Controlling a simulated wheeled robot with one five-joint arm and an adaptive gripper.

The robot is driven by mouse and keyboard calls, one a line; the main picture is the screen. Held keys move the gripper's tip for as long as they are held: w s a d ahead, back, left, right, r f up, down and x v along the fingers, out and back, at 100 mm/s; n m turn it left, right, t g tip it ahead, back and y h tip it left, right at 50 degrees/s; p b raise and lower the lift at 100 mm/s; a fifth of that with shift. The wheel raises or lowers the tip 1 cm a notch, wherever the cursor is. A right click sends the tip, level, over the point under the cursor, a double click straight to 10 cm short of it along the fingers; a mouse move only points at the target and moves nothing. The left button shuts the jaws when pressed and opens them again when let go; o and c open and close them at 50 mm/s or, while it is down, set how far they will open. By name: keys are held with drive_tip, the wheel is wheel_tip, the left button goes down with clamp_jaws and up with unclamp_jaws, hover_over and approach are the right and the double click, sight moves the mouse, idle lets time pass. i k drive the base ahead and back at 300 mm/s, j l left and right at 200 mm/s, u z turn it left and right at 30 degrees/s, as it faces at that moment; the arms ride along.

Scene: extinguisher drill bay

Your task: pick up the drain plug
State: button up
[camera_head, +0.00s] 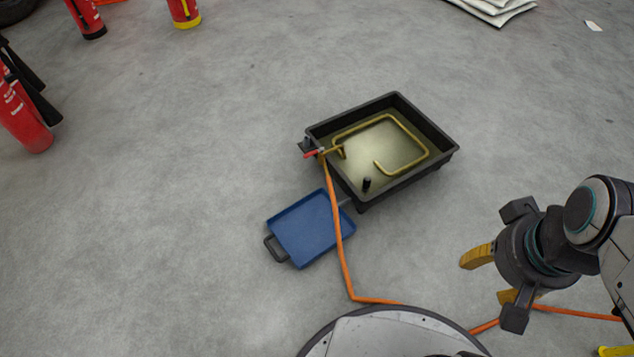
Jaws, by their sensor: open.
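The drain plug appears to be the small black upright piece (367,184) inside the black tray (425,178), near its front left wall. A brass-coloured tube (413,139) runs in a bent loop within the same tray, clear of the black piece. My gripper (487,275) is open and empty at the right, in front of the tray and apart from it. Its yellow-tipped fingers point left. Part of the gripper is hidden behind its own body.
A blue pan (305,230) with a dark handle lies left of the tray's front corner. An orange hose (341,245) runs from the tray's red-handled valve (314,154) across the floor. White sheets (495,8) lie at the back.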

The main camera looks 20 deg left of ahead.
sight(367, 180)
drive_tip(key=i+u, duration=0.1)
drive_tip(key=u, duration=0.35)
drive_tip(key=i+l+u, duration=0.1)
drive_tip(key=u, duration=0.35)
drive_tip(key=i+l+u, duration=0.1)
drive_tip(key=u, duration=0.35)
drive_tip(key=l+u, duration=0.1)
drive_tip(key=u, duration=0.35)
drive_tip(key=i+l+u, duration=0.1)
drive_tip(key=u, duration=0.3)
drive_tip(key=l+u, duration=0.2)
drive_tip(key=u, duration=0.2)
drive_tip(key=i+l+u, duration=0.1)
drive_tip(key=u, duration=0.35)
drive_tip(key=l+u, duration=0.5)
drive_tip(key=u, duration=0.3)
